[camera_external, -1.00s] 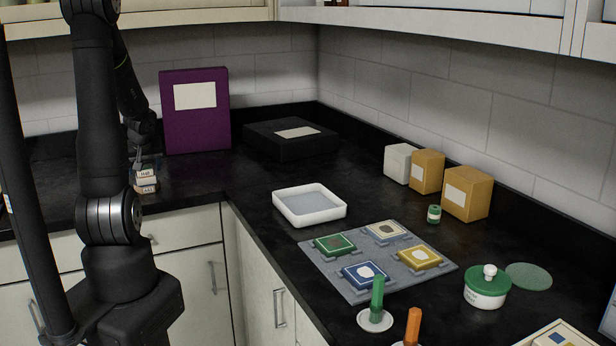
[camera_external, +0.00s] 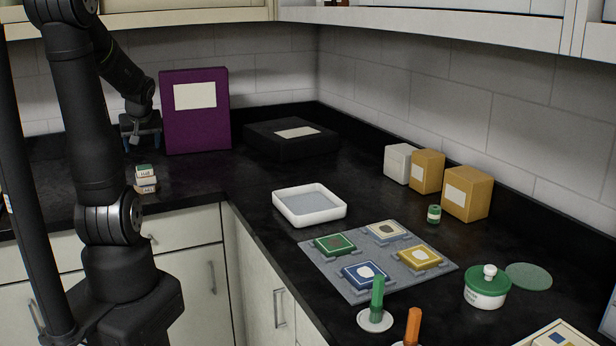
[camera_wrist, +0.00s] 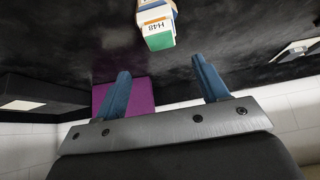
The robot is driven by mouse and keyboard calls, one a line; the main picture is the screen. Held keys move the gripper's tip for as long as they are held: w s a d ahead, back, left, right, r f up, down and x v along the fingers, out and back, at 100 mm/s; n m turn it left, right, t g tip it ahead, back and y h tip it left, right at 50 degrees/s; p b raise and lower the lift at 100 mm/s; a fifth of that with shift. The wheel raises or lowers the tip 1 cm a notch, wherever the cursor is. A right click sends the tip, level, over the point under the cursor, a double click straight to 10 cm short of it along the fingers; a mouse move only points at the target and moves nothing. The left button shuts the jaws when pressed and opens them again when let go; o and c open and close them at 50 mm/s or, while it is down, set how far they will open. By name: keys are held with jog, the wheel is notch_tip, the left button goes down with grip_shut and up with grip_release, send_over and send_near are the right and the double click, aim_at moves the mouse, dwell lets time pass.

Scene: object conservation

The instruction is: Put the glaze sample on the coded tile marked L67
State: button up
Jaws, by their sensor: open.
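A small stack of labelled pieces (camera_external: 146,178) stands on the dark counter at the left, with green at its top. In the wrist view a white piece of this stack (camera_wrist: 156,24) carries a code that looks like H48, next to a green face (camera_wrist: 160,41). No L67 marking is readable, and I cannot tell which piece is the glaze sample. My gripper (camera_external: 142,140) (camera_wrist: 160,68) is open and empty, above and behind the stack and apart from it.
A purple box (camera_external: 195,125) stands behind, with a flat black box (camera_external: 270,142) beside it. A white tray (camera_external: 340,212), a grey mat (camera_external: 345,282) with colored tiles, green (camera_external: 377,305) and orange (camera_external: 412,325) handled tools, and a green-lidded jar (camera_external: 486,299) occupy the right counter.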

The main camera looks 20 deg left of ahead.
aim_at(162, 149)
jog(key=shift+v, duration=0.85)
jog(key=shift+x, duration=6.15)
